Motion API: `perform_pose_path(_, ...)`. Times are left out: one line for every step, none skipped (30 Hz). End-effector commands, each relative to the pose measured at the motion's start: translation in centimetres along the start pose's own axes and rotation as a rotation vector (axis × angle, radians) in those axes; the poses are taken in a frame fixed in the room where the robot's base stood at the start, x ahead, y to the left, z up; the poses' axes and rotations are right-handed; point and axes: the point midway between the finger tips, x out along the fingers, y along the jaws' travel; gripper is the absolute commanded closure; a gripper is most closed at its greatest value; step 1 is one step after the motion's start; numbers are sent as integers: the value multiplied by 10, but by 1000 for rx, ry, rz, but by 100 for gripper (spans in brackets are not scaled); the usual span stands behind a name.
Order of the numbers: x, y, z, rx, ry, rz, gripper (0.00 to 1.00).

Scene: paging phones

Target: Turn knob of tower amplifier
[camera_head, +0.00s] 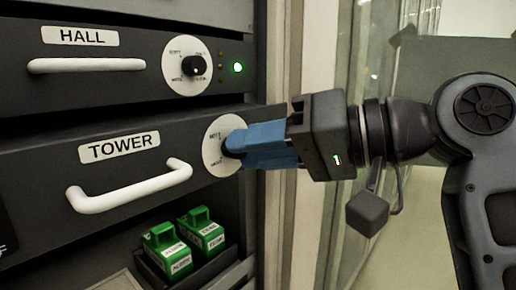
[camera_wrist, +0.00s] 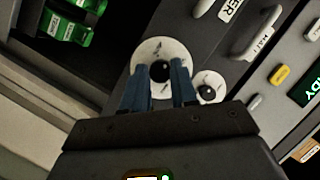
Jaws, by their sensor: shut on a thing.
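The tower amplifier (camera_head: 40,165) is a dark panel with a "TOWER" label (camera_head: 119,147) and a white handle (camera_head: 130,187). Its round white dial (camera_head: 213,159) is at the panel's right, with partly hidden lettering. My gripper (camera_head: 236,143) reaches in from the right, its blue fingers at the dial. The fingers hide most of the knob in the head view. In the wrist view, the black knob (camera_wrist: 159,71) shows between the two fingers (camera_wrist: 160,86), in front of the white dial (camera_wrist: 150,51). My gripper is shut on the knob. The knob's pointer direction cannot be read.
Above is the hall amplifier (camera_head: 110,65) with its own black knob (camera_head: 194,66), a white handle (camera_head: 86,65) and a lit green lamp (camera_head: 237,67). Below, green labelled blocks (camera_head: 167,251) stand in a dark bay. A pale frame (camera_head: 291,210) runs right of the rack.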

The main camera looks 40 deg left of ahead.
Motion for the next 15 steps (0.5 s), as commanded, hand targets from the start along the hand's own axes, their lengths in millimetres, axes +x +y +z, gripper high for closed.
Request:
perform_pose_path(0, 0, 0, -42, -3, 18, 100)
perform_pose_path(0, -1, 0, -69, -4, 28, 100)
perform_pose_path(0, -1, 0, -104, -5, 43, 100)
perform_pose_path(0, -1, 1, -130, -6, 54, 100)
perform_pose_path(0, -1, 1, -156, -7, 65, 100)
perform_pose_path(1, -1, 1, -190, -9, 79, 100)
perform_pose_path(1, -1, 1, -217, -10, 91, 100)
perform_pose_path(1, -2, 1, -244, -11, 101, 100)
perform_pose_path(0, -2, 1, -278, -11, 116, 100)
perform_pose_path(0, -2, 1, -305, -12, 127, 100)
perform_pose_path(1, -2, 1, -330, -13, 137, 100)
perform_pose_path(1, -2, 2, -365, -14, 152, 100)
perform_pose_path(1, -2, 2, -392, -15, 162, 100)
perform_pose_path(1, -3, 2, -416, -16, 172, 100)
perform_pose_path(1, -3, 2, -450, -16, 186, 100)
